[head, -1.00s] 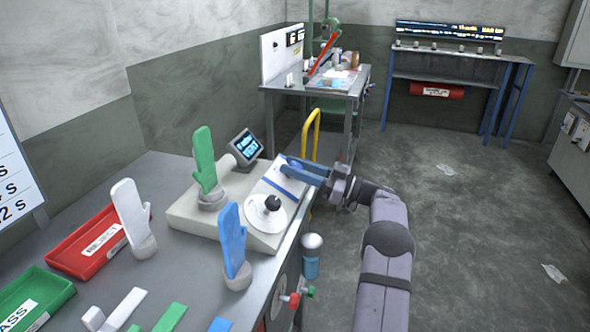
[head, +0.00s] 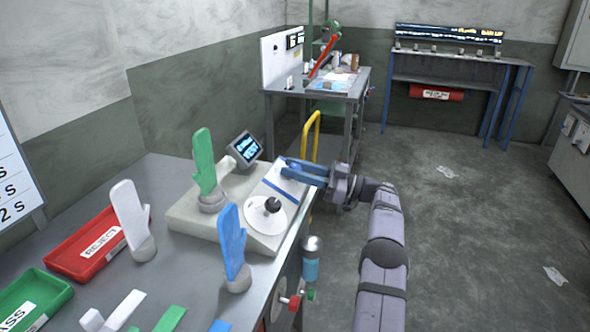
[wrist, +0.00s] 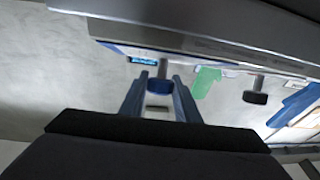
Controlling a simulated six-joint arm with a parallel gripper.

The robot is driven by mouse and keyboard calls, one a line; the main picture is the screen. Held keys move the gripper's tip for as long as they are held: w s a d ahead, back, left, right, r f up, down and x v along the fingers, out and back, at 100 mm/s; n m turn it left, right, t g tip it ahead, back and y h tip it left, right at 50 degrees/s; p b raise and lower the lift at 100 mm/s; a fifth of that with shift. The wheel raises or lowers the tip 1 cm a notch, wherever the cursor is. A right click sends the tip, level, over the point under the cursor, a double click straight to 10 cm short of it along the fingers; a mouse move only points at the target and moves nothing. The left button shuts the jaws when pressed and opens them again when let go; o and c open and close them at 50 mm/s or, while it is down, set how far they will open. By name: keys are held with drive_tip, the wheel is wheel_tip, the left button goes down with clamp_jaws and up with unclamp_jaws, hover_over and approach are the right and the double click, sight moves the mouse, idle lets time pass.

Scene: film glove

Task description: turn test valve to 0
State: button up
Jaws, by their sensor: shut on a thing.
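My gripper (head: 290,164) reaches in from the right over the far right end of the pale sloped tester panel (head: 196,228). In the wrist view its two blue-grey fingers (wrist: 159,98) are closed on a small blue knob (wrist: 159,86) on a grey stem, which looks like the test valve. In the head view the fingers hide this knob. A white dial (head: 258,220) with a black knob (head: 272,203) sits nearer on the panel, apart from the gripper. I cannot read a 0 mark or the valve's setting.
A green glove form (head: 204,165) and a small screen (head: 246,147) stand on the tester. White (head: 130,215) and blue (head: 231,240) glove forms stand nearby. Red (head: 85,262) and green (head: 30,300) trays lie left.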

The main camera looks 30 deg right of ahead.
drive_tip(key=o, duration=1)
drive_tip(key=shift+r, duration=0.15)
drive_tip(key=shift+o, duration=0.2)
drive_tip(key=shift+d, duration=0.1)
drive_tip(key=shift+s+d+f, duration=0.2)
drive_tip(key=b+v, duration=0.1)
drive_tip(key=v, duration=0.5)
drive_tip(key=shift+s+d, duration=0.2)
